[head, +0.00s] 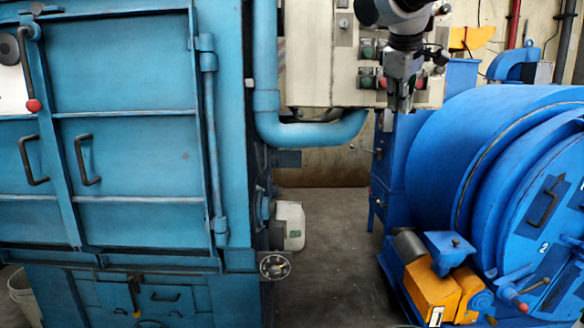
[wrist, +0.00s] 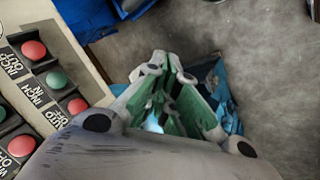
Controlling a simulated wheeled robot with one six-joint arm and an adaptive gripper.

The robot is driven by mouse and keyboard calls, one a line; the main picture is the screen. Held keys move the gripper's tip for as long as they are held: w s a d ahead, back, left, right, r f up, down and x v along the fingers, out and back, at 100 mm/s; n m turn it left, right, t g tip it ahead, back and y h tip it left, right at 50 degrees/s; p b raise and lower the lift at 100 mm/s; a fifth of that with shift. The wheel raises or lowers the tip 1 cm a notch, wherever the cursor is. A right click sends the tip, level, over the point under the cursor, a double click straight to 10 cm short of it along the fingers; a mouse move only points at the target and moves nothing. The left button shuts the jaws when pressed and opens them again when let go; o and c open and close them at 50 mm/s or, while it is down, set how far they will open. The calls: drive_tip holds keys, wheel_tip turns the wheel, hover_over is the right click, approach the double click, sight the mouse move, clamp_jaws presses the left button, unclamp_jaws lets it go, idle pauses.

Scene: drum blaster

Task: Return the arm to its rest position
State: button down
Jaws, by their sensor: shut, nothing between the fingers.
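My gripper (head: 401,108) hangs from my arm at the upper right of the head view, pointing down in front of the control panel's right part. Its fingers are together with nothing between them. In the wrist view my gripper (wrist: 172,62) is seen from behind, its fingers closed. The control panel (head: 312,60) is a pale box with red and green push buttons. In the wrist view its labelled buttons (wrist: 57,80) lie left of the fingers, apart from them. My gripper hides part of the panel in the head view.
A large blue cabinet machine (head: 130,160) fills the left. A blue drum (head: 440,140) stands at the right, with an orange motor housing (head: 432,285) below. Blue pipe (head: 318,132) runs under the panel. The floor (head: 330,240) between the machines is mostly clear, with a white container (head: 290,225).

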drive_tip(key=s+d+f+m+g+y, duration=0.1)
drive_tip(key=s+d+f+m, duration=0.3)
drive_tip(key=s+f, duration=0.6)
drive_tip(key=s+d+f+m+g+y, duration=0.1)
drive_tip(key=s+d+f+m, duration=0.3)
drive_tip(key=s+d+f, duration=0.3)
drive_tip(key=s+f, duration=0.4)
drive_tip(key=s, duration=0.6)
drive_tip(key=shift+s, duration=0.1)
